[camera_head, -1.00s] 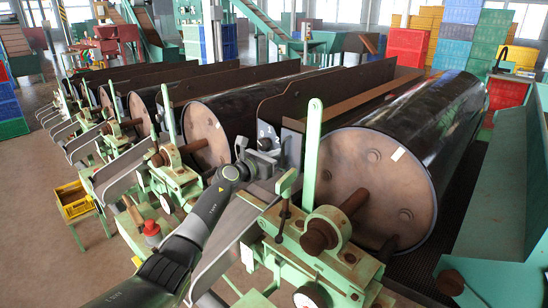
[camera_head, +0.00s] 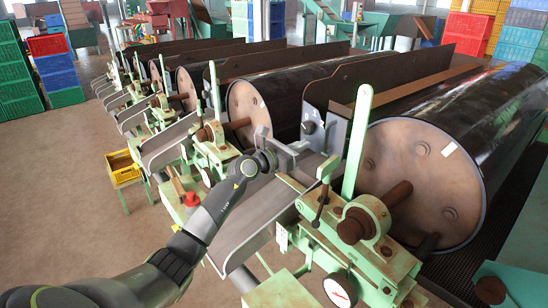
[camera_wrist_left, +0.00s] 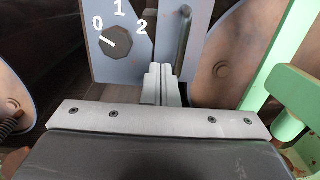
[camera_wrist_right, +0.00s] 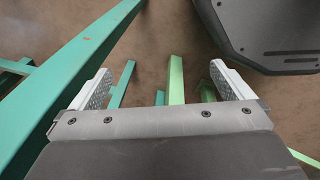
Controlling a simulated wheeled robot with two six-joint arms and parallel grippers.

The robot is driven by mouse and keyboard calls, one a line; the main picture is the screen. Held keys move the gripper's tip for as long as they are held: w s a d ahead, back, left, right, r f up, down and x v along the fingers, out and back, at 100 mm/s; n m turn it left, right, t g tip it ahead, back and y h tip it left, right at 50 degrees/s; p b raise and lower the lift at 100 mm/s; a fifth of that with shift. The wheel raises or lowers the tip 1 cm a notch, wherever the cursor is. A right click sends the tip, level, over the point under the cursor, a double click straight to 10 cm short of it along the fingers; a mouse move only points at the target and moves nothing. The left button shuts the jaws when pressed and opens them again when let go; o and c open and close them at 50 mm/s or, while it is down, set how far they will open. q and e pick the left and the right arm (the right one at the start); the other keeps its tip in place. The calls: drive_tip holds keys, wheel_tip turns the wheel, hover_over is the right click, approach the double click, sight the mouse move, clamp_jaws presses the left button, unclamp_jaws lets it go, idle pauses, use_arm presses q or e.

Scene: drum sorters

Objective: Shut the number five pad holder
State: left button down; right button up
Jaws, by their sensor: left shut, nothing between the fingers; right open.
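I cannot make out a number five or tell which part is the pad holder. My left gripper (camera_head: 296,150) is in front of a grey panel (camera_head: 336,134) between two large drums. In the left wrist view the shut, empty fingers (camera_wrist_left: 163,82) are before this panel, beside a dark rod-like handle (camera_wrist_left: 184,42); contact is unclear. A dark knob (camera_wrist_left: 117,43) marked 0, 1, 2 is left of the fingers. A light green upright bar (camera_head: 357,142) stands to the right of the panel. My right gripper (camera_wrist_right: 160,82) is open and empty above green bars.
The near drum (camera_head: 422,185) is on the right, with green brackets and a dial (camera_head: 340,290) in front. A sloping metal chute (camera_head: 262,218) is below my left gripper. A yellow crate (camera_head: 123,167) stands at the left.

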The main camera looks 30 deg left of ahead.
use_arm(q)
drive_tip(key=v, duration=0.9)
drive_tip(key=shift+s+b, duration=0.4)
drive_tip(key=shift+b, duration=0.05)
drive_tip(key=shift+a+f, duration=0.1)
